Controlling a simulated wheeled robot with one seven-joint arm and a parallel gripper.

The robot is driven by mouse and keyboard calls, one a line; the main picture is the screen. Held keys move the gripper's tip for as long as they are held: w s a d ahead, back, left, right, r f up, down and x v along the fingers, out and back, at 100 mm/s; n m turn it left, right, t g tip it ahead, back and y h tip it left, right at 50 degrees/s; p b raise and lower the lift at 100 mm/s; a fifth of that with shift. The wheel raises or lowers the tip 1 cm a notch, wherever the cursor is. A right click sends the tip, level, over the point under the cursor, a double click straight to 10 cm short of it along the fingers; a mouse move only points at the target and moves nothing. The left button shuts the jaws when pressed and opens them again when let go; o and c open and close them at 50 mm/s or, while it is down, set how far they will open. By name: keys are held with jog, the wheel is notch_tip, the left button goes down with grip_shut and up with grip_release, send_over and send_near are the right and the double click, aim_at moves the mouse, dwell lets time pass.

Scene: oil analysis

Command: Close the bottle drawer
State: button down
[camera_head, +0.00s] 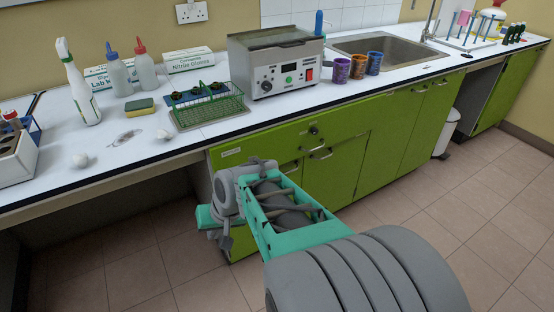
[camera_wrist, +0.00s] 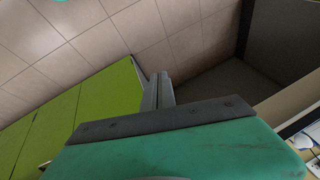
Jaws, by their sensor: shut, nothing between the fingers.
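The green cabinet under the bench has a wide top drawer front (camera_head: 270,145) with a small unreadable label, a round lock and a handle (camera_head: 318,144). It looks about flush with the cabinet, but my arm covers part of the front and I cannot tell if a drawer stands slightly out. No bottle drawer can be picked out by its contents. My gripper (camera_head: 224,240) is low at the cabinet's left end, partly hidden by my arm. In the wrist view my gripper's fingers (camera_wrist: 164,78) are together and empty, beside the edge of a green panel (camera_wrist: 112,95).
The white bench (camera_head: 140,165) carries a green rack (camera_head: 208,112), a grey heating unit (camera_head: 275,62), bottles and glove boxes. More green cabinet doors (camera_head: 400,125) run right, towards a white bin (camera_head: 447,135). The tiled floor (camera_head: 500,180) is clear. Dark open space lies left of the cabinet.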

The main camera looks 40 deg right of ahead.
jog(key=w+d+f+m+t, duration=0.1)
jog(key=w+d+m+t, duration=0.15)
jog(key=d, duration=0.25)
jog(key=w+d+f+m+t, duration=0.1)
jog(key=d+m, duration=0.3)
jog(key=d, duration=0.2)
jog(key=s+d+r+m+t+h+b, duration=0.1)
jog(key=s+d+r+m+t+h, duration=0.15)
jog(key=d+m, duration=0.4)
jog(key=s+d+r+m+t+h+b, duration=0.1)
jog(key=s+d+r+m+t+h, duration=0.15)
jog(key=d, duration=0.75)
jog(key=b, duration=0.1)
send_near(267, 152)
jog(key=shift+t+y, duration=0.3)
jog(key=shift+t, duration=0.15)
jog(key=w+f, duration=0.1)
jog(key=w+d+f, duration=0.1)
jog(key=w+f, duration=0.2)
jog(key=shift+w+d+f, duration=0.25)
jog(key=shift+w, duration=0.05)
jog(key=shift+w+d+m, duration=0.15)
jog(key=shift+w+m, duration=0.1)
jog(key=shift+w, duration=0.3)
jog(key=w, duration=0.4)
jog(key=shift+d, duration=0.4)
jog(key=shift+d+r, duration=0.1)
jog(key=shift+r, duration=0.2)
